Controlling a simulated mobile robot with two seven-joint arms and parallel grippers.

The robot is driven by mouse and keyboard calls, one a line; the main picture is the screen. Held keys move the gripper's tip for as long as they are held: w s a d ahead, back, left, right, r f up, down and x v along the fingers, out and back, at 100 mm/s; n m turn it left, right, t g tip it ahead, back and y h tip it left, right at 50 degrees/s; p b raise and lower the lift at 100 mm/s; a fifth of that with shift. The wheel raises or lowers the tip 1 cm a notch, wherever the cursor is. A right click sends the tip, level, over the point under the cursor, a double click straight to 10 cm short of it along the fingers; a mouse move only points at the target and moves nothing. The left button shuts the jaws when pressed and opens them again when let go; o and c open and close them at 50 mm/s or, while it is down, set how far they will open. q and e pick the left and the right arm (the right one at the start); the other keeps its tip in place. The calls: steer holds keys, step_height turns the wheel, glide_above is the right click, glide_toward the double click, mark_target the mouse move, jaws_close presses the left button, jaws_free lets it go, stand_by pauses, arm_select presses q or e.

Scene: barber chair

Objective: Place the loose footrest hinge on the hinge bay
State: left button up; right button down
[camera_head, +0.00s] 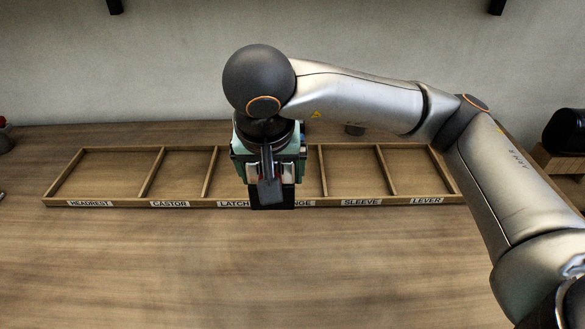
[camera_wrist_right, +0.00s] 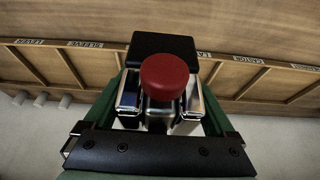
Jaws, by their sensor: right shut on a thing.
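My right gripper (camera_head: 270,176) hangs over the middle of the long wooden tray and is shut on a dark part, which I take to be the loose footrest hinge (camera_head: 272,198). In the right wrist view, the silver fingers close around this part. A black block (camera_wrist_right: 160,45) and a round red knob (camera_wrist_right: 164,76) show there. The hinge bay, whose label (camera_head: 302,203) reads only "NGE", lies under and beside the gripper. The gripper and held part hide much of it. I cannot tell whether the part touches the tray. My left gripper is not in view.
The tray has bays labelled headrest (camera_head: 90,203), castor (camera_head: 170,204), latch (camera_head: 233,204), sleeve (camera_head: 361,202) and lever (camera_head: 426,200); their visible floors look empty. The tabletop (camera_head: 150,265) in front is clear. A small dark object (camera_head: 355,129) stands behind the tray.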

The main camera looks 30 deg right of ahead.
steer(key=w+d+f, duration=0.6)
steer(key=w, duration=0.1)
steer(key=w+d+f, duration=0.2)
steer(key=w+f, duration=0.1)
steer(key=shift+w+d, duration=0.15)
steer(key=shift+d, duration=0.25)
steer(key=x, duration=0.3)
steer(key=shift+s+f, duration=0.1)
steer(key=shift+s, duration=0.15)
steer(key=shift+f, duration=0.65)
jaws_free()
steer(key=shift+r+p, duration=0.25)
steer(key=shift+p, duration=0.05)
steer(key=v, duration=1.2)
steer(key=shift+a+f, duration=0.1)
